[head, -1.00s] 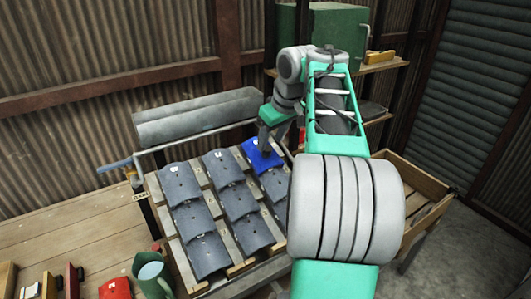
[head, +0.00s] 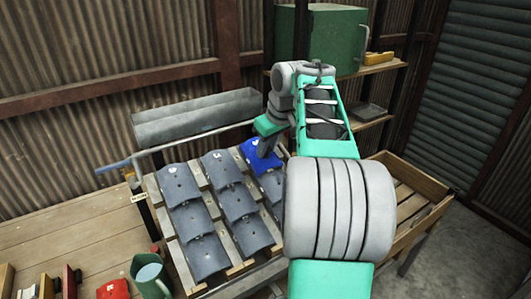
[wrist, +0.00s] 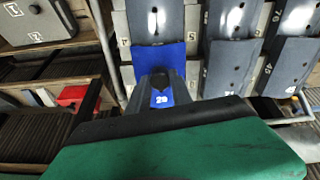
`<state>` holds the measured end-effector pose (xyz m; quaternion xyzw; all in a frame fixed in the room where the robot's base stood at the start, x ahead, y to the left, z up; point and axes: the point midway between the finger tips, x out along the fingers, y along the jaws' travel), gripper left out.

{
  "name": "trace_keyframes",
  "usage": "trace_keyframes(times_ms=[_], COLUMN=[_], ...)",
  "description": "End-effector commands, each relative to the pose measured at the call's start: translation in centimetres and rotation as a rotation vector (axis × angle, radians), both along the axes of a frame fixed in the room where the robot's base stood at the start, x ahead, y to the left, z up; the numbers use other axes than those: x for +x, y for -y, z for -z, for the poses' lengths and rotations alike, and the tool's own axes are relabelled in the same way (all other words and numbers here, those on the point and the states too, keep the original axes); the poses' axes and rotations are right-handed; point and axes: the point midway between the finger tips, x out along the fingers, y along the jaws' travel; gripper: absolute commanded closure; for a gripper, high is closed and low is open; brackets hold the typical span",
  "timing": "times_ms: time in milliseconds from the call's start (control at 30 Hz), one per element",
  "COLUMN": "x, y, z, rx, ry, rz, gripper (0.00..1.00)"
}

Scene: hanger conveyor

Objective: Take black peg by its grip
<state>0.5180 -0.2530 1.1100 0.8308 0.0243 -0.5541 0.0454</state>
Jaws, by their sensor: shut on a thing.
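My gripper (head: 264,150) is over a blue curved tile (head: 247,148) in the top row at the right of the rack. In the wrist view my gripper's dark fingers (wrist: 161,82) are close together over the same blue tile (wrist: 157,57), just beyond its white number label. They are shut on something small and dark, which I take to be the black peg. The peg is hard to tell from the dark fingers, and its grip is hidden.
Several grey tiles (head: 213,204) lie in columns on the sloped rack. A grey metal trough (head: 197,115) stands behind it. A green jug (head: 150,278) and a red block (head: 113,289) are at the front left. A wooden crate (head: 418,180) stands at the right.

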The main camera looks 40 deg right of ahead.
Motion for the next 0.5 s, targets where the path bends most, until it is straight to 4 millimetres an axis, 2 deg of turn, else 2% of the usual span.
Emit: trace_keyframes(times_ms=[100, 500], x=[0.00, 0.02], y=[-0.01, 0.01], z=[0.00, -0.46], rx=[0.000, 0.000], ry=[0.000, 0.001], rz=[0.000, -0.001], gripper=[1.00, 1.00])
